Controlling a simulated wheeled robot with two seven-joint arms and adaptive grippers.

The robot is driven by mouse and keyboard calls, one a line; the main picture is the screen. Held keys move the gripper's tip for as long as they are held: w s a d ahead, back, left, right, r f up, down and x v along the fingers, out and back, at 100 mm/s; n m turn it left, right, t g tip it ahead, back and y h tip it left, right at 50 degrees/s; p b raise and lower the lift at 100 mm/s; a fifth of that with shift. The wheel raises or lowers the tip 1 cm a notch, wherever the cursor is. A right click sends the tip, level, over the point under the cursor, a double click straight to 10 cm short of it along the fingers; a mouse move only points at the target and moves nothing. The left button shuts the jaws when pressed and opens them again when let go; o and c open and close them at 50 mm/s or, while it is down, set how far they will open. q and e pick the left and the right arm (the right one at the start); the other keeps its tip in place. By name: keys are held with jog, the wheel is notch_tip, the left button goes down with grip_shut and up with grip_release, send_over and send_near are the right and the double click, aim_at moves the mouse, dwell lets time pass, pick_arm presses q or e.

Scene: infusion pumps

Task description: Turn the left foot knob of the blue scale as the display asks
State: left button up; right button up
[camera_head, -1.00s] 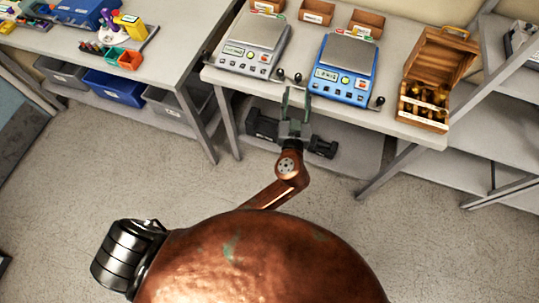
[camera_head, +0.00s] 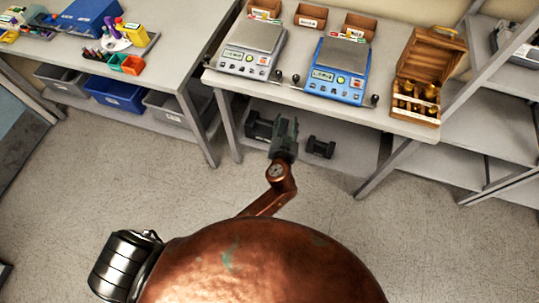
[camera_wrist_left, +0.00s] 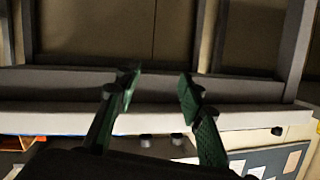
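The blue scale (camera_head: 337,72) stands on the table with a lit display (camera_head: 322,75) whose text is too small to read. Its left foot knob (camera_head: 296,78), a small dark ball, sticks out at the scale's left, by the table's front edge. Its right foot knob (camera_head: 374,100) is at the front right corner. My left gripper (camera_head: 284,128) is in front of the table edge, below and apart from the left knob. In the left wrist view the fingers (camera_wrist_left: 158,90) are spread with nothing between them. My right gripper is out of view.
A grey scale (camera_head: 252,52) stands just left, its dark knob (camera_head: 278,74) close to the blue scale's left knob. A wooden case (camera_head: 420,85) stands right. Small bins line the table back. Dark weights (camera_head: 320,147) lie on the lower shelf (camera_head: 350,160).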

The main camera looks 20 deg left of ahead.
pick_arm(q)
jog(key=s+a+f+m+g+p, duration=0.1)
jog(key=s+a+f+g, duration=0.1)
jog(key=f, duration=0.8)
jog(key=s+a+f+m+g+h+p, duration=0.1)
jog(key=s+a+f+g, duration=0.1)
jog(key=f, duration=0.9)
jog(key=shift+s+a+f+g, duration=0.3)
jog(key=shift+s+a, duration=0.25)
jog(key=shift+s, duration=0.15)
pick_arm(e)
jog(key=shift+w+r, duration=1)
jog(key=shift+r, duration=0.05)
